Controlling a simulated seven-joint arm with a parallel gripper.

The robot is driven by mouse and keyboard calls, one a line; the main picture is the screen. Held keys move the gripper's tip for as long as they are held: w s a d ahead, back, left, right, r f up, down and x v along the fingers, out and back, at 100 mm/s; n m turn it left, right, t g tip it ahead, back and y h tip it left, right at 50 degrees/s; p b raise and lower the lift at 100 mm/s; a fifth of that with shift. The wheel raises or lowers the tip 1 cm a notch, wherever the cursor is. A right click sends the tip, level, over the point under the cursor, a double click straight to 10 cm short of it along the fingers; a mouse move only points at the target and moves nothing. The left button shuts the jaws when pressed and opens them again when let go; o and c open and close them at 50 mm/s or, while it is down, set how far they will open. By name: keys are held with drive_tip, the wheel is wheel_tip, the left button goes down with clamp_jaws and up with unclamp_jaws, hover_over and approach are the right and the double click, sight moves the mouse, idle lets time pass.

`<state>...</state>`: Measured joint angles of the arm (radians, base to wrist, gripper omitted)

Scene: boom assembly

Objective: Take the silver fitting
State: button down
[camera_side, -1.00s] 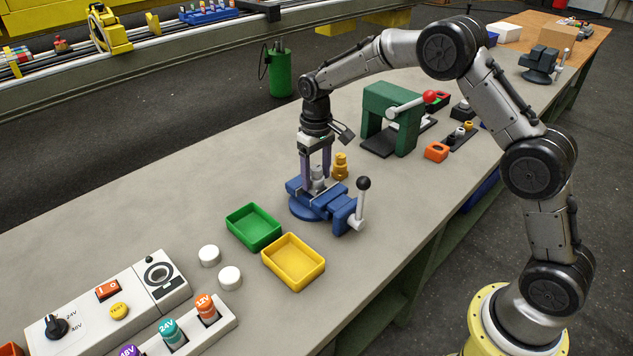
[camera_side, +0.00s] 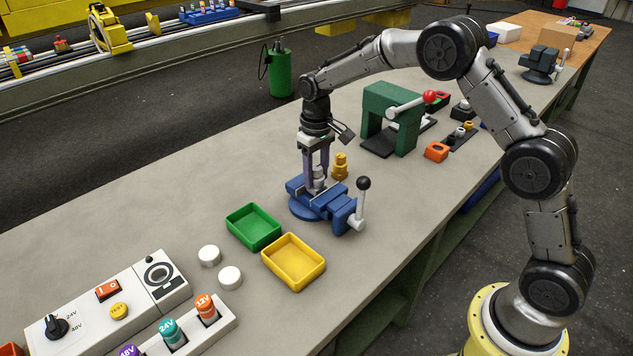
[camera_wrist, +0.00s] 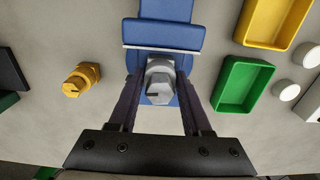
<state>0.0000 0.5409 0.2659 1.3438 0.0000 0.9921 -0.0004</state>
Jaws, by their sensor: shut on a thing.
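The silver fitting (camera_side: 318,172) stands upright at the jaws of the blue vise (camera_side: 345,213). In the wrist view the silver fitting (camera_wrist: 159,82) shows its hex top between my fingers, with the blue vise (camera_wrist: 165,33) just beyond it. My gripper (camera_side: 317,176) points down over the vise and is shut on the silver fitting. It also shows in the wrist view (camera_wrist: 158,85), with a finger on each side of the fitting. The fitting's lower end is hidden, so I cannot tell whether the vise jaws touch it.
A brass fitting (camera_side: 340,167) stands right behind the vise. The vise lever (camera_side: 362,200) rises to the right. A green tray (camera_side: 253,227) and a yellow tray (camera_side: 293,262) lie in front. A green press (camera_side: 393,118) stands behind. The bench left of the vise is clear.

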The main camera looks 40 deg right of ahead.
drive_tip(key=shift+r, duration=2.65)
